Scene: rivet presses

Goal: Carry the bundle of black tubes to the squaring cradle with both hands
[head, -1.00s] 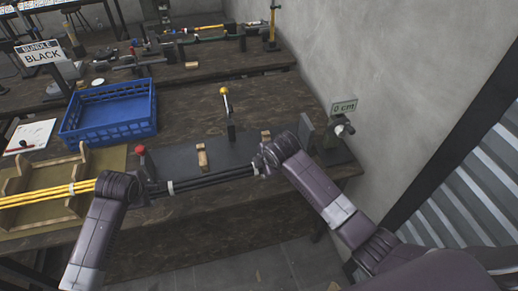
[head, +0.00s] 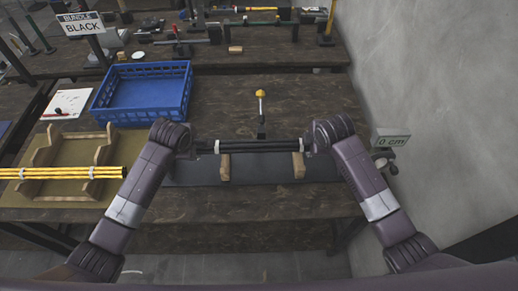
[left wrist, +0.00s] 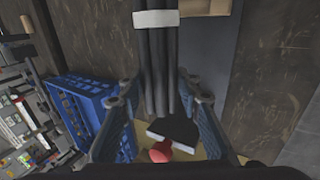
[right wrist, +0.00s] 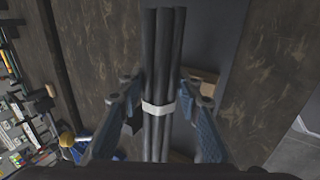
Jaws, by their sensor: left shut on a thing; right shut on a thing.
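The bundle of black tubes (head: 258,146) spans level between my two hands, with pale bands around it. My left gripper (head: 193,147) is shut on its left end and my right gripper (head: 309,145) on its right end. The tubes also show between the fingers in the left wrist view (left wrist: 158,75) and right wrist view (right wrist: 163,60). The squaring cradle, a dark plate (head: 262,176) with two wooden rests (head: 224,168), lies below the bundle. In the head view the bundle crosses the tops of the rests; whether it touches them I cannot tell. My arms hide the cradle's ends.
A yellow-knobbed lever (head: 261,103) stands behind the bundle. A blue crate (head: 143,92) sits back left. Yellow tubes (head: 62,173) lie in a wooden holder at left.

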